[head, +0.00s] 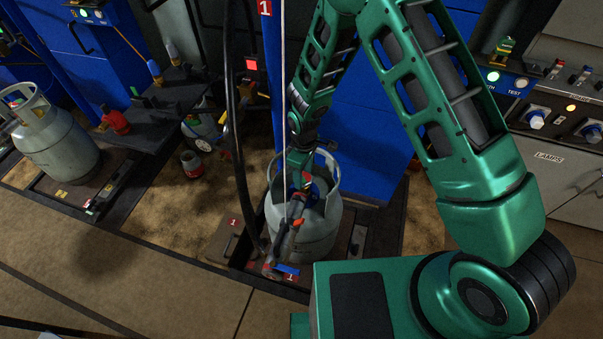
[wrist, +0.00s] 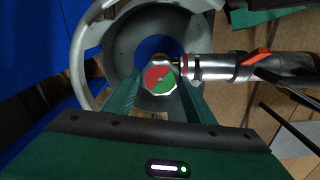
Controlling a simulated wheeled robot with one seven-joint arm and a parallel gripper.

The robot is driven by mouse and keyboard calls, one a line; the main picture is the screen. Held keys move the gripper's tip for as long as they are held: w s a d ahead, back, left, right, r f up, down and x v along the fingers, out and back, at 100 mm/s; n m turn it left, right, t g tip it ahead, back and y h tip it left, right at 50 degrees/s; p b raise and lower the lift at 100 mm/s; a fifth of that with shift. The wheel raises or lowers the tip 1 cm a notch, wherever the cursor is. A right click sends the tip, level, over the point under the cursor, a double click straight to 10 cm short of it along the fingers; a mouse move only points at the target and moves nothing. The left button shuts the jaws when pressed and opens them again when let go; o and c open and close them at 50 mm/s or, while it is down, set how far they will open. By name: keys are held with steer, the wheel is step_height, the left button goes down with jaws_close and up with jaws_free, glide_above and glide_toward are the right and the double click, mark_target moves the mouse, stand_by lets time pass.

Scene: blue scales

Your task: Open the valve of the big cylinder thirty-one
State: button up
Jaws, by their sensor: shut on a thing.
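A big grey cylinder (head: 318,232) stands upright on a low platform below my arm, with an open collar around its top. In the wrist view I look down into this collar (wrist: 84,62). The valve knob (wrist: 160,79), half red and half green, sits in the middle of it. My gripper (wrist: 161,88) is shut on the knob, one finger on each side. In the head view my gripper (head: 301,178) is down inside the collar and the knob is hidden. A grey and black connector with an orange lever (wrist: 235,67) joins the valve from the right. I cannot read the cylinder's number.
Another grey cylinder (head: 62,148) stands on a platform at the left. A black hose (head: 236,140) hangs left of my arm. A blue post (head: 274,70) and blue cabinet (head: 358,115) stand behind. A control panel (head: 555,105) is at the right. The front floor (head: 130,270) is clear.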

mark_target(305, 176)
steer(key=n, duration=0.6)
steer(key=shift+w+d+r+n, duration=0.1)
steer(key=shift+w+d+n, duration=0.2)
steer(key=shift+w, duration=0.05)
stand_by(0.5)
steer(key=o, duration=1)
steer(key=shift+o, duration=0.2)
steer(key=shift+s+a, duration=0.1)
steer(key=shift+s, duration=0.05)
step_height(305, 176, up, 11)
steer(key=shift+f, duration=0.2)
